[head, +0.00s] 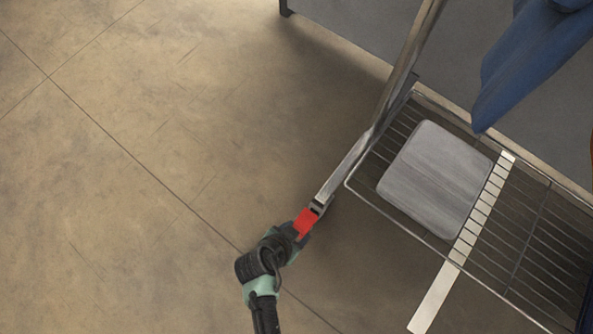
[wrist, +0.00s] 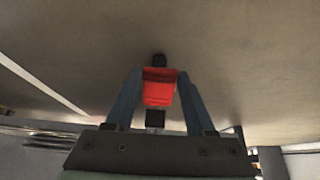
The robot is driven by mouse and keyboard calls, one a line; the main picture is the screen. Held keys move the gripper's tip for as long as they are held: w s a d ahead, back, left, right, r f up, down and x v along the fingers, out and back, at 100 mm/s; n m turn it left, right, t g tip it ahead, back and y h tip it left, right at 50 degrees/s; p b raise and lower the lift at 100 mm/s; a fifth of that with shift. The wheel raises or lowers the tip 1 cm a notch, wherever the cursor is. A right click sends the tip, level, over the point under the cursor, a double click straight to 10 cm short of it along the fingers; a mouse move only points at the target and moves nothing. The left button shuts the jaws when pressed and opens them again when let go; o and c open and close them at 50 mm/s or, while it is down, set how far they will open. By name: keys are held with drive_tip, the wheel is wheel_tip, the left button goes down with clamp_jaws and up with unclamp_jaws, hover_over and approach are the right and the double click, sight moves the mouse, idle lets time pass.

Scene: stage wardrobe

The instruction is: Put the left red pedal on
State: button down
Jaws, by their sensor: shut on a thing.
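The red pedal (head: 304,222) is at the near left end of the rack's metal base bar (head: 345,168), beside the dark caster (head: 321,206). My gripper (head: 299,229) reaches it from the lower left, low over the floor. In the wrist view the red pedal (wrist: 159,87) sits between the two fingers of my gripper (wrist: 161,92), which are shut on it. A dark part shows beyond the pedal and another below it. The pedal's tilt and its underside cannot be made out.
The rack has a wire shelf (head: 530,222) with a grey board (head: 437,178) on it. A pale strip (head: 440,290) crosses the shelf and sticks out in front. A blue garment (head: 530,65) hangs above. The tiled floor (head: 130,170) to the left is clear.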

idle(0.4)
drive_tip(key=shift+c, duration=1.2)
unclamp_jaws()
drive_tip(key=p+v, duration=0.8)
drive_tip(key=v, duration=0.5)
drive_tip(key=shift+p, duration=0.3)
drive_tip(key=shift+f, duration=0.1)
